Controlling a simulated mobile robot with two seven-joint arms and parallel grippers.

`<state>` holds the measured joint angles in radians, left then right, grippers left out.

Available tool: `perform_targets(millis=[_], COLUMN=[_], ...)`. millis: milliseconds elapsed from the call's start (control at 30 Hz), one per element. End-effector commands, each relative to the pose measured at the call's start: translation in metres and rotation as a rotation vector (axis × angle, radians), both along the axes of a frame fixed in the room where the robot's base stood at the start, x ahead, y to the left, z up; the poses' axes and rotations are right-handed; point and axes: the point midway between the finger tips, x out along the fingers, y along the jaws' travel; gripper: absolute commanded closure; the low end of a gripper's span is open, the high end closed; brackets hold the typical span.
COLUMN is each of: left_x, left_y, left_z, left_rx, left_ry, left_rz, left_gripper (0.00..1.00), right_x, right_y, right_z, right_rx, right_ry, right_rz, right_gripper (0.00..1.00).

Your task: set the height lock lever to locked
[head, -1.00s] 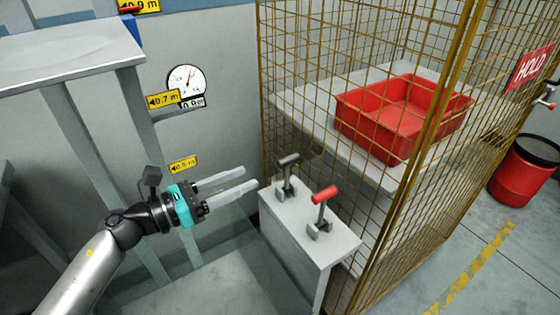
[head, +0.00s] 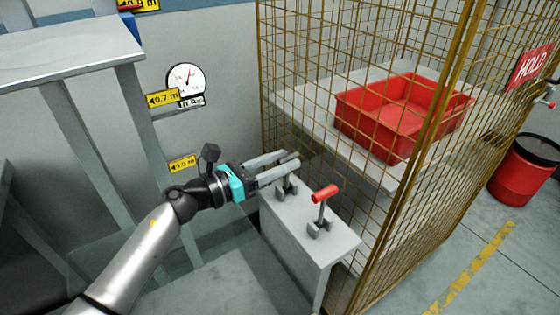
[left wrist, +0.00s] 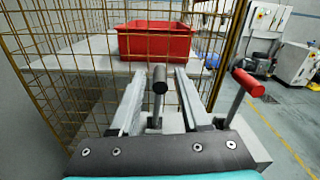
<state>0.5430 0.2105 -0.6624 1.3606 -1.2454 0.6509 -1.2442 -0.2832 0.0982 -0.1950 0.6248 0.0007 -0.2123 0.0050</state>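Two levers stand on a grey pedestal (head: 335,243). I cannot read which one is the height lock lever. The dark-handled lever (head: 287,193) is the one at my left gripper (head: 291,159); in the head view the fingers hide most of its handle. In the left wrist view the dark handle (left wrist: 160,80) stands upright between the two fingers, with a gap on each side. My left gripper is open. The red-handled lever (head: 325,193) is to the right, apart from the gripper; it also shows in the left wrist view (left wrist: 248,82). My right gripper is not in view.
A brass-coloured mesh cage (head: 405,195) stands just behind the pedestal, with a red crate (head: 385,135) on a shelf inside. A round gauge (head: 186,79) and yellow height tags (head: 163,98) are on the left. A red bin (head: 523,172) stands at the far right.

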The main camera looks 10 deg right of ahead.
Motion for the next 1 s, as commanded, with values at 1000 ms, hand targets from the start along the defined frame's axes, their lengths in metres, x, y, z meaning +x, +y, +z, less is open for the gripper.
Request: perform_targets(millis=[1000], left_x=[-0.0002], left_y=[0.0006], left_z=[-0.0005], left_rx=[0.001], left_ry=[0.001], left_rz=[0.0], left_gripper=[1.0], right_x=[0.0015], right_y=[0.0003], right_z=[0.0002], right_rx=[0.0], right_ry=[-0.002], right_rz=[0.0], right_gripper=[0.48])
